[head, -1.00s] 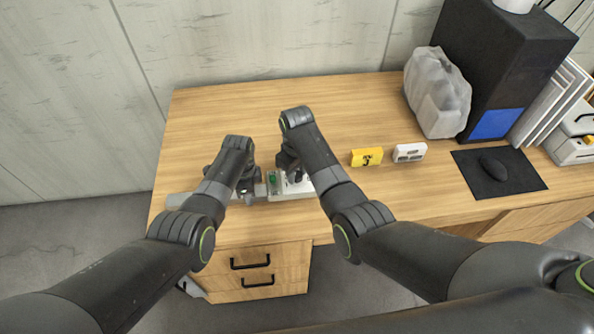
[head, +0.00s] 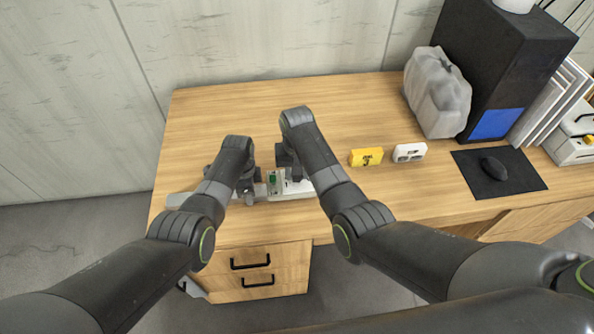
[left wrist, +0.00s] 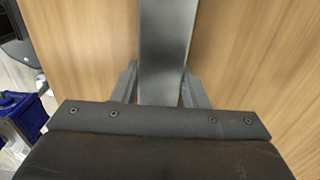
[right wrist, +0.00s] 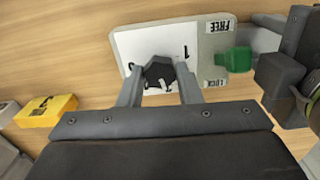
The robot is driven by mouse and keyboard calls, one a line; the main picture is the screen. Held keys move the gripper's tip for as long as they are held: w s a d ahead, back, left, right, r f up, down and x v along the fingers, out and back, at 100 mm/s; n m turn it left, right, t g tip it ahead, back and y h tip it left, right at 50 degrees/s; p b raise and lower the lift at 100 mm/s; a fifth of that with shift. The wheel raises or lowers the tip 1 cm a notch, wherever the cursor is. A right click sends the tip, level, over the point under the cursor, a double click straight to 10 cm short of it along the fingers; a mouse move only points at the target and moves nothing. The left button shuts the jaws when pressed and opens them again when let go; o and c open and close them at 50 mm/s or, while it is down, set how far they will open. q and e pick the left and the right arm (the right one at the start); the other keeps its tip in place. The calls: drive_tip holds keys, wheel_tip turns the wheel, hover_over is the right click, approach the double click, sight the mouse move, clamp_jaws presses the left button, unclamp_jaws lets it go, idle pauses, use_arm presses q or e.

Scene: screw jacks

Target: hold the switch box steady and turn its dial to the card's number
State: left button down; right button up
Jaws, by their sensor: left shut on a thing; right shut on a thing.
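The switch box (head: 296,191) is pale and lies near the desk's front edge. Its white face (right wrist: 135,45) bears printed numbers, a 1 among them, and a black dial (right wrist: 159,72). My right gripper (right wrist: 160,88) is shut on the dial; the dial's setting is unclear. A green lever (right wrist: 235,60) sits by FREE and LOCK labels; I cannot tell which it points to. My left gripper (left wrist: 162,88) is shut on a grey bar (left wrist: 165,45) at the box's left end in the head view. The yellow card (head: 366,157) reads DIAL 3.
A white block (head: 409,152) lies right of the card. Farther right are a wrapped grey object (head: 436,92), a black tower (head: 500,65) and a mouse (head: 493,167) on a black mat (head: 470,182). The desk (head: 225,110) behind my grippers is clear.

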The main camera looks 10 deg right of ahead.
idle(0.3)
drive_tip(key=o, duration=1)
drive_tip(key=shift+c, duration=0.2)
drive_tip(key=shift+r, duration=0.1)
wheel_tip(320, 180, up, 12)
use_arm(q)
drive_tip(key=c, duration=0.8)
unclamp_jaws()
